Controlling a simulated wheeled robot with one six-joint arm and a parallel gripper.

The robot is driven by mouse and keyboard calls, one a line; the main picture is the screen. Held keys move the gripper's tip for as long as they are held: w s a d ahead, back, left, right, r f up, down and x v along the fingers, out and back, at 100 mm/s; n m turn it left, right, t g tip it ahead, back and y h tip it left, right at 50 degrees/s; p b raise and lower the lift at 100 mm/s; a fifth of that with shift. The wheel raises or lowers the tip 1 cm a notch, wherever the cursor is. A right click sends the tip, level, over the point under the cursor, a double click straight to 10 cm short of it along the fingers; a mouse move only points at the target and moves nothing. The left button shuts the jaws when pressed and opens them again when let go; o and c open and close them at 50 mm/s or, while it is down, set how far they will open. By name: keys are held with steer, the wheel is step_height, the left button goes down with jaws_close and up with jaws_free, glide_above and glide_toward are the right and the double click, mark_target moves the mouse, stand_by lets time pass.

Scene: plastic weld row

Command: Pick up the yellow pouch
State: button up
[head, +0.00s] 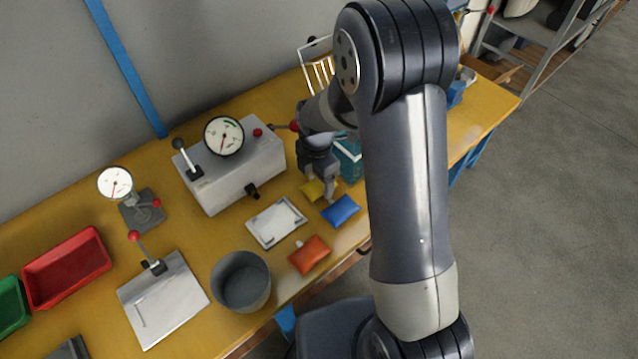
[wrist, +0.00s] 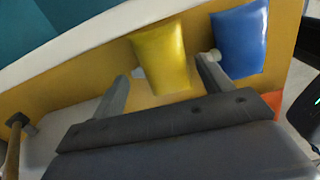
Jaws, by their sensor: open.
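The yellow pouch (head: 314,190) lies on the yellow table, partly hidden by my gripper (head: 322,192) in the head view. In the wrist view the yellow pouch (wrist: 163,57) shows just beyond and between the two fingertips of my gripper (wrist: 163,76). The fingers are spread and nothing is held between them. I cannot tell how high the fingertips are above the table.
A blue pouch (head: 341,210) lies close beside the yellow one, and an orange pouch (head: 309,254) is nearer the front edge. A teal box (head: 349,160) stands just behind. A white tray (head: 276,222), a grey bin (head: 241,283) and a gauge box (head: 230,175) stand to the left.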

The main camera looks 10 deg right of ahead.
mark_target(317, 181)
steer(key=shift+f, duration=0.15)
steer(key=c, duration=0.7)
step_height(317, 181, up, 18)
steer(key=shift+r+b, duration=0.1)
steer(key=shift+b, duration=0.3)
stand_by(0.4)
